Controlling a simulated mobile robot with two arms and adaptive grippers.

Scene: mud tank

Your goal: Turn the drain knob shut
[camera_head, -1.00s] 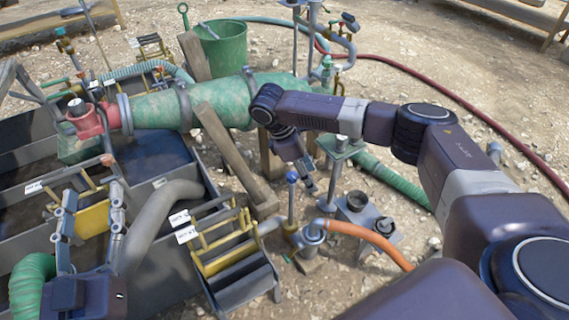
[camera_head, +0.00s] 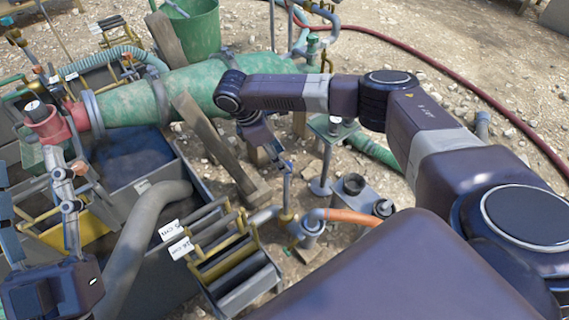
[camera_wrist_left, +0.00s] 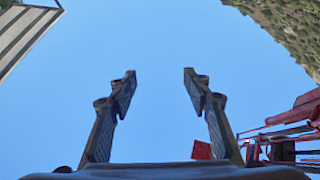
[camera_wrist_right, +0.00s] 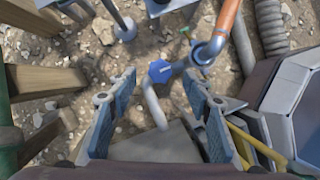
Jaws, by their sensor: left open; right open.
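A blue, many-sided knob (camera_wrist_right: 159,71), which I take for the drain knob, shows in the right wrist view. It sits on a valve stem beside a pipe joint. My right gripper (camera_wrist_right: 159,79) is open. The knob appears between its fingertips, apparently a little beyond them, with no contact visible. In the head view my right gripper (camera_head: 284,164) is above the upright valve stem (camera_head: 287,193) and mostly hides the knob. My left gripper (camera_wrist_left: 158,75) is open and empty, pointing at the sky in its wrist view. It also shows at the left in the head view.
An orange hose (camera_head: 350,216) leaves the valve's pipe joint (camera_head: 312,228). A grey metal tank (camera_head: 150,187) with yellow-railed racks stands left of it. A large green pipe (camera_head: 150,98) lies behind, propped by wooden beams (camera_head: 215,140). Gravel ground lies to the right.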

